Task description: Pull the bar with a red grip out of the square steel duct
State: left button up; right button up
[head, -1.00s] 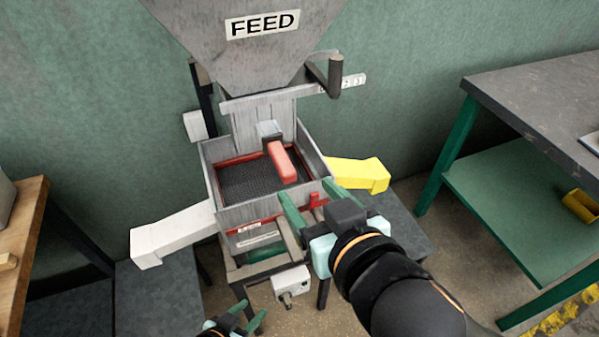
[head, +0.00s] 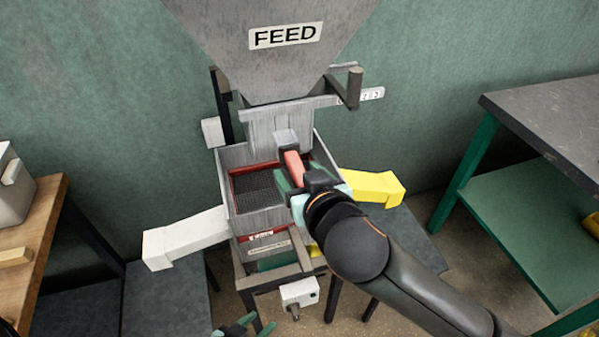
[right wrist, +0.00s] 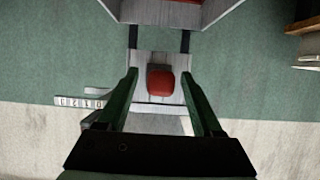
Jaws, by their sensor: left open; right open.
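The red grip (head: 293,164) sticks out from the front of the square steel duct (head: 262,128) below the hopper. A short grey piece (head: 286,138) shows where the grip meets the duct; the rest of the bar is hidden. My right gripper (head: 296,174) is open at the grip, its green fingers on either side. In the right wrist view the red grip (right wrist: 160,81) sits between the fingers of my right gripper (right wrist: 159,77), with gaps on both sides. My left gripper (head: 236,328) is open and empty, low at the bottom edge.
A box with a dark mesh (head: 256,190) lies under the duct. A white chute (head: 190,235) sticks out left and a yellow chute (head: 372,186) right. A crank handle (head: 354,88) stands by the hopper (head: 270,60). Benches stand at both sides.

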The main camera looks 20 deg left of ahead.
jog(key=shift+c, duration=0.2)
grip_shut()
dwell(0.4)
dwell(0.8)
dwell(0.4)
dwell(1.3)
